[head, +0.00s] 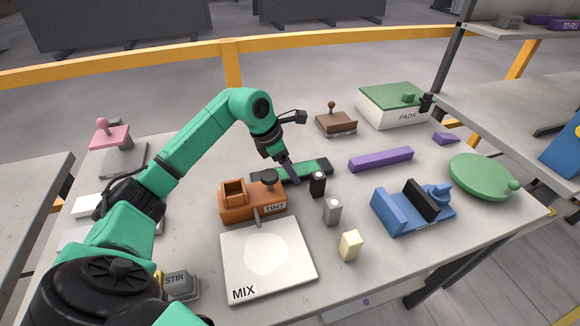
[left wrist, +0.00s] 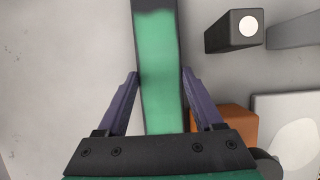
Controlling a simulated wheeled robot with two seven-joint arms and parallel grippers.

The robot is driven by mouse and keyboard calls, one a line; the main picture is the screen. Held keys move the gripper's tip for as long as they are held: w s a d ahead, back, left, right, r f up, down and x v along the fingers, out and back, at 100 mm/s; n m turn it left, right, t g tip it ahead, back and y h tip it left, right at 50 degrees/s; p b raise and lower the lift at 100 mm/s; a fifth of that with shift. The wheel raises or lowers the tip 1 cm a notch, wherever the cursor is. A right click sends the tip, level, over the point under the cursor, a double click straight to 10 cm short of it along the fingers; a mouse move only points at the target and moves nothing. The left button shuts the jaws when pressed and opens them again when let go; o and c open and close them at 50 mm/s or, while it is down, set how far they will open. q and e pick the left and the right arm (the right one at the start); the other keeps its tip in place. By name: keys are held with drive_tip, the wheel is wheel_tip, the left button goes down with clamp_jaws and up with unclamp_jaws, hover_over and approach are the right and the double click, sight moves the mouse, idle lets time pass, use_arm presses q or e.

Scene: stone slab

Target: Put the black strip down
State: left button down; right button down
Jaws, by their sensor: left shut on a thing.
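The black strip (head: 318,167) has a long green face and dark ends. It lies flat, level with the slab, behind the orange TINT holder; I cannot tell whether it touches the slab. My left gripper (head: 294,180) reaches down to it from the left and is shut on it. In the left wrist view the strip (left wrist: 158,60) runs up between the two purple fingers (left wrist: 160,76), whose tips meet its sides. My right gripper is not in view.
A black block (head: 318,184) stands close to the strip's right front. The orange TINT holder (head: 238,207) and white MIX board (head: 268,258) are in front. A purple bar (head: 381,159) lies to the right. Bare slab shows behind the strip.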

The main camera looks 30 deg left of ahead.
use_arm(q)
drive_tip(key=shift+c, duration=0.2)
unclamp_jaws()
drive_tip(key=v, duration=1.2)
